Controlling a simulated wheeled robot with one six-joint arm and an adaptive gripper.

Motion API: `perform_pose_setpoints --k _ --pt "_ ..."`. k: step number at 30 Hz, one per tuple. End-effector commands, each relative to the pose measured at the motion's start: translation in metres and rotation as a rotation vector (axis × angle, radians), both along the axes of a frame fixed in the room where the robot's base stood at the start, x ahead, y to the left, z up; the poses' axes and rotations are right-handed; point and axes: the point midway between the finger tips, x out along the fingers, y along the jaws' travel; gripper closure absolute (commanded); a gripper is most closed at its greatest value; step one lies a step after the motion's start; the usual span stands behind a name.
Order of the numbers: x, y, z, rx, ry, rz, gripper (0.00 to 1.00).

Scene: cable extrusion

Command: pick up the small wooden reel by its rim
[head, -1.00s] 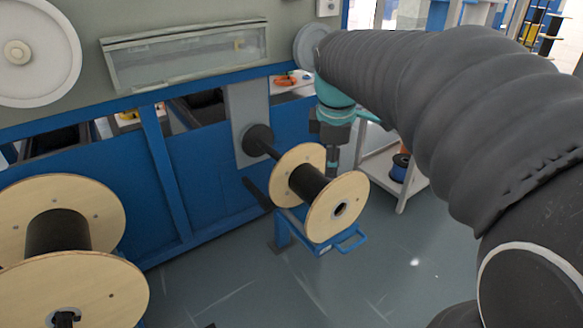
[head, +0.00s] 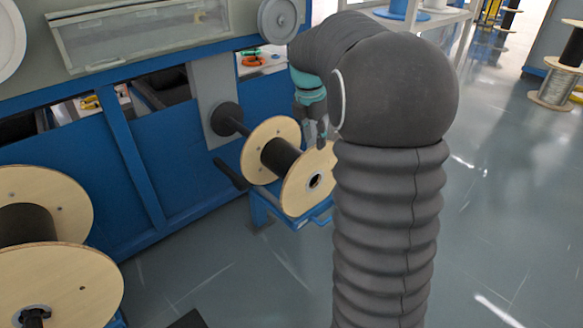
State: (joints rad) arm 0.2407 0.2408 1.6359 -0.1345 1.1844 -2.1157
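The small wooden reel (head: 270,140) has two pale round flanges and a dark wound core. It sits at the blue machine, by a dark spindle, above a blue stand (head: 264,207). My gripper (head: 318,143) points down at the top of the reel's near flange (head: 298,192), overlapping its rim in the view. The fingertips are small and partly hidden by the flange and my arm, so I cannot tell whether they are open or touching the rim.
A larger wooden reel (head: 62,284) stands at the lower left. The blue machine frame (head: 165,165) runs behind both reels. A white shelf (head: 425,17) stands at the back.

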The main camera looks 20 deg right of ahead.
Motion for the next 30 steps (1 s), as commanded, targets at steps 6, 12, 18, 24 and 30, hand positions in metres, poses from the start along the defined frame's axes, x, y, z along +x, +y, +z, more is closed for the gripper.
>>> perform_pose_setpoints --k 6,12,18,24,30 --pt "0.001 -0.002 -0.016 0.000 0.001 -0.001 0.60" --pt "0.001 -0.006 -0.030 0.001 0.001 -0.002 0.60" --pt "0.003 -0.012 -0.058 0.001 0.003 -0.002 0.60" --pt "0.004 -0.013 -0.067 0.000 0.000 -0.002 0.60" --pt "0.004 -0.013 -0.067 0.000 0.000 -0.002 0.78"
